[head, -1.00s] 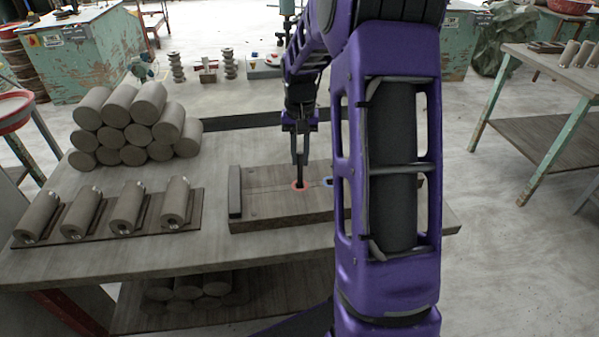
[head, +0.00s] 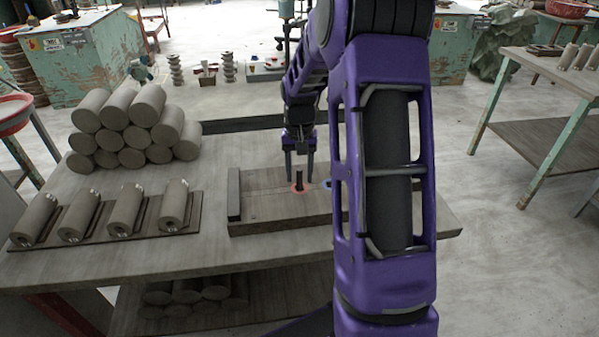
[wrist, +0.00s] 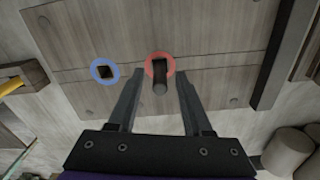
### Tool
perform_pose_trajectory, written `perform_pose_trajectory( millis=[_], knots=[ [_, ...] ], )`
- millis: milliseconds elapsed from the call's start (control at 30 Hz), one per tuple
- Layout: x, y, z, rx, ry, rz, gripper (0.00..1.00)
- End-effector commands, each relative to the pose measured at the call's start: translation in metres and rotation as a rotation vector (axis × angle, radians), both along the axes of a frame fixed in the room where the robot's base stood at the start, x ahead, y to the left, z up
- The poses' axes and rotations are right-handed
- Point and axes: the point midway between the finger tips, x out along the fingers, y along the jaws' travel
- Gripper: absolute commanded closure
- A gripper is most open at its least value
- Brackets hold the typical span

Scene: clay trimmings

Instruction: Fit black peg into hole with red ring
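The black peg (head: 299,179) stands upright in the hole with the red ring (head: 293,188) on the wooden board (head: 265,208). In the wrist view the peg (wrist: 160,78) rises from inside the red ring (wrist: 148,66). The blue ring (wrist: 92,72) lies to its left there, around an empty dark square hole. My gripper (head: 300,180) is open above the board, its fingers spread on either side of the peg and apart from it. In the wrist view the open gripper (wrist: 155,88) has nothing between its fingertips but the view of the peg.
A dark raised bar (head: 234,193) edges the board on the left. A stack of clay cylinders (head: 130,122) and a rack with several clay rolls (head: 122,207) stand left on the table (head: 200,258).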

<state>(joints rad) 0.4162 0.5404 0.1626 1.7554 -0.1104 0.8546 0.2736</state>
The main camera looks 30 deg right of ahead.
Motion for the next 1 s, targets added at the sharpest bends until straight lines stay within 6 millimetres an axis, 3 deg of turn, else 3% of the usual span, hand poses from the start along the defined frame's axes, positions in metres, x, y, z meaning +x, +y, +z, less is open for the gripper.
perform_pose_trajectory(
  millis=[267,700,1000],
  knots=[
    [0.001,0.0,0.012,-0.001,-0.003,0.0,0.5],
    [0.001,0.0,0.1,-0.002,-0.004,0.001,0.5],
    [0.0,0.0,0.123,0.0,-0.001,0.0,0.5]
  ],
)
